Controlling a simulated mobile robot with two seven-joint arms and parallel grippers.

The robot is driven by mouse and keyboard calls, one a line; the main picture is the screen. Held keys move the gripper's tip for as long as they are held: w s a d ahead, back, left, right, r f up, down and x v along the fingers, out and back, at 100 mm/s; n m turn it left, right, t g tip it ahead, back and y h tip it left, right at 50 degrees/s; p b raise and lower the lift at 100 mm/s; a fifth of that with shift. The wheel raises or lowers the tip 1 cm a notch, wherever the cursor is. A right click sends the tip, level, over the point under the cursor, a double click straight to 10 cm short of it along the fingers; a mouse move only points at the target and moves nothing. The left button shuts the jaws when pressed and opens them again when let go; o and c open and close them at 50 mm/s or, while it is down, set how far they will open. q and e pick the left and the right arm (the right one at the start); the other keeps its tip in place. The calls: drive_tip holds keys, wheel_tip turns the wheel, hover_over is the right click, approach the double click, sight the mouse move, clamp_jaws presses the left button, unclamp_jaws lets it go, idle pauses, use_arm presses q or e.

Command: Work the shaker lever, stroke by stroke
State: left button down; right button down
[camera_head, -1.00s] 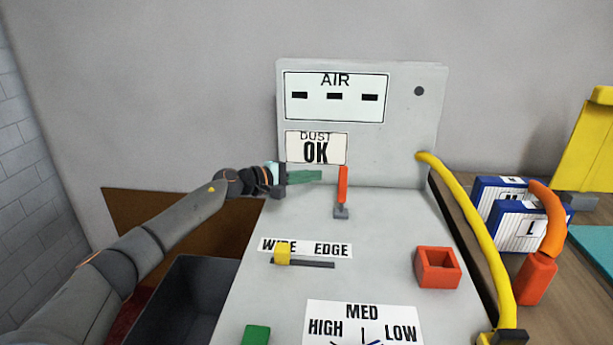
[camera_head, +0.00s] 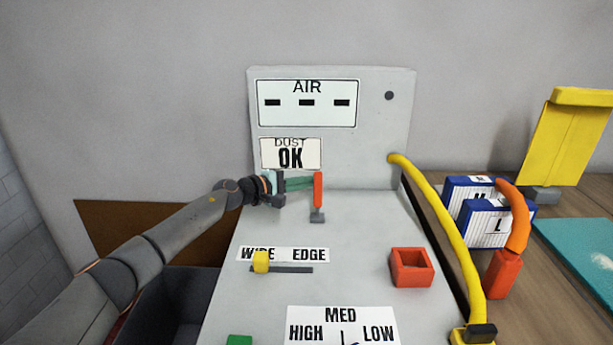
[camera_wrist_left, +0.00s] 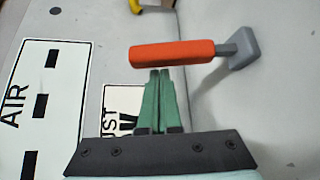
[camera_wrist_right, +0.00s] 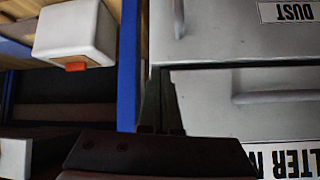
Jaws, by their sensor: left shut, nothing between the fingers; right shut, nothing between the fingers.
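The shaker lever (camera_head: 318,190) has an upright orange-red handle on a small grey foot, on the grey panel below the "DUST OK" label. In the left wrist view the lever handle (camera_wrist_left: 172,54) lies across the picture, just ahead of my fingertips. My left gripper (camera_head: 309,183) is shut and empty, its green fingers pointing at the handle from the left. Its tips (camera_wrist_left: 159,72) are at or very near the handle; I cannot tell whether they touch. My right gripper (camera_wrist_right: 160,75) is shut and empty, away from the lever, in front of grey drawer-like fronts.
The panel carries an "AIR" display (camera_head: 307,103), a yellow slider (camera_head: 261,262) and a red square socket (camera_head: 411,268). A yellow hose (camera_head: 440,232) runs down its right side. Blue-and-white filter boxes (camera_head: 497,222) stand on the wooden bench. A dark bin (camera_head: 180,300) is at lower left.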

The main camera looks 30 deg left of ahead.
use_arm(q)
drive_tip(key=shift+s+d, duration=0.15)
drive_tip(key=shift+s, duration=0.15)
